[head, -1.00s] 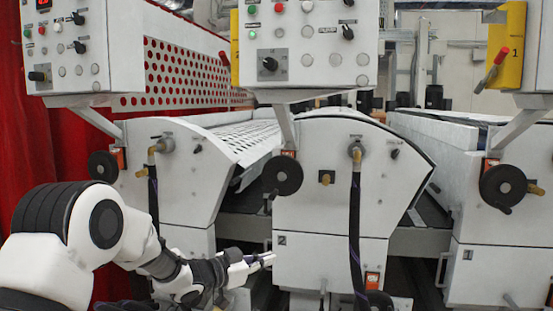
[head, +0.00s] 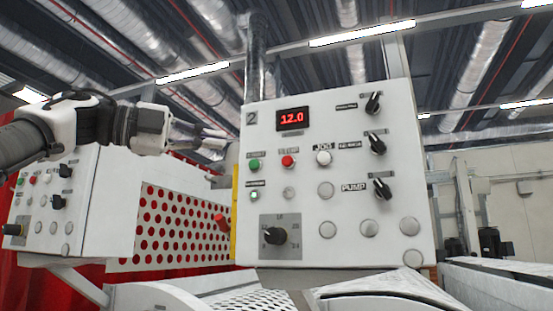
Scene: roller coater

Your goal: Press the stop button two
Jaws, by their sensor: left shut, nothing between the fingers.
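The control panel (head: 345,115) marked 2 fills the middle of the head view. Its red stop button (head: 288,160) sits under the STOP label, below the red 12.0 display (head: 292,119). A green button (head: 254,165) is to its left and a white JOG button (head: 323,157) to its right. My left gripper (head: 228,137) is shut and empty. Its fingertips show just left of the panel's upper left edge, apart from the stop button in the picture. How far they are from the panel in depth I cannot tell. My right gripper is out of view.
A second control panel (head: 88,205) with its own buttons stands at the left, behind my left arm. Below my gripper are a white guard with red holes (head: 175,222) and a yellow strip (head: 235,200). Several black knobs project from panel 2.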

